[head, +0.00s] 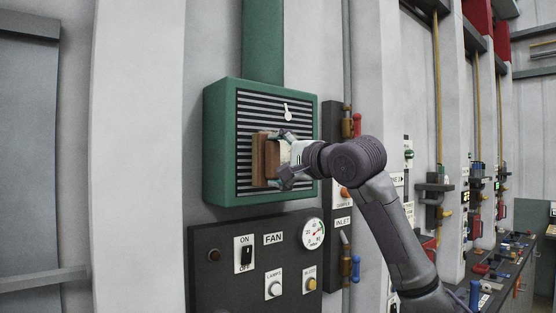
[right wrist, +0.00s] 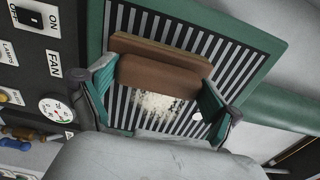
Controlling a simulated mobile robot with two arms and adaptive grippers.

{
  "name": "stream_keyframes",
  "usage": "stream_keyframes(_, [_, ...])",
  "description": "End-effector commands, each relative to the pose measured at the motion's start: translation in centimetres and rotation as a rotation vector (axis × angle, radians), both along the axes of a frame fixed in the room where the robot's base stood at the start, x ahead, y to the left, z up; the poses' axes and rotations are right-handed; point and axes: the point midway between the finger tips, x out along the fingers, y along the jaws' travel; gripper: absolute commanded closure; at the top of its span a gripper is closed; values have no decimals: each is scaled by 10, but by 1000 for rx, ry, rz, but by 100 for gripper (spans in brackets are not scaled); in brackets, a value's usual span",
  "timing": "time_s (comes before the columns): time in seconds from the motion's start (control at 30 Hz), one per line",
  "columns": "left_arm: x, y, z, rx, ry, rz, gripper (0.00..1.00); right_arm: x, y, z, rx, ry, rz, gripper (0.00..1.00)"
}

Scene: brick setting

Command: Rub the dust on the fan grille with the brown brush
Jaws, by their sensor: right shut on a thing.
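The brown brush (head: 258,160) is at the fan grille (head: 272,103), on the front of a green box. My right gripper (head: 279,160) is shut on the brush. In the right wrist view, its teal fingers sit on either side of the brown block (right wrist: 160,74), and a lighter tan edge lies beyond it. A pale patch of dust (right wrist: 160,105) shows on the slats right beside the brush, on the side nearer the wrist. In the head view the gripper largely covers this patch. I cannot tell whether the brush touches the slats. My left gripper is not in view.
A small white part (head: 288,112) sits on the upper grille. Below the box is a dark FAN panel (head: 222,275) with a switch, buttons and a gauge (head: 313,233). A dark strip with valve handles (head: 357,125) stands close on the right. The wall left of the box is clear.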

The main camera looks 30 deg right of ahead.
Motion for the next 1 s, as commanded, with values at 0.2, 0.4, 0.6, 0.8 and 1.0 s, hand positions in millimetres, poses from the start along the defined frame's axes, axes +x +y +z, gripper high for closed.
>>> stream_keyframes(0.2, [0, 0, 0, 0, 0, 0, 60, 0, 0, 0, 0, -1, 0, 38])
stream_keyframes(0.4, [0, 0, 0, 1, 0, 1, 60, 0, 0, 1, 0, -1, 0, 38])
stream_keyframes(0.6, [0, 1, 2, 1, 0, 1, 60, 3, 0, 1, 1, 0, 0, 38])
stream_keyframes(0.8, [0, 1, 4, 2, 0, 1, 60, 7, 0, 1, 0, 0, -1, 38])
stream_keyframes(1.0, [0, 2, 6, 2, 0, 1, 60, 11, 1, 1, 0, -1, 1, 38])
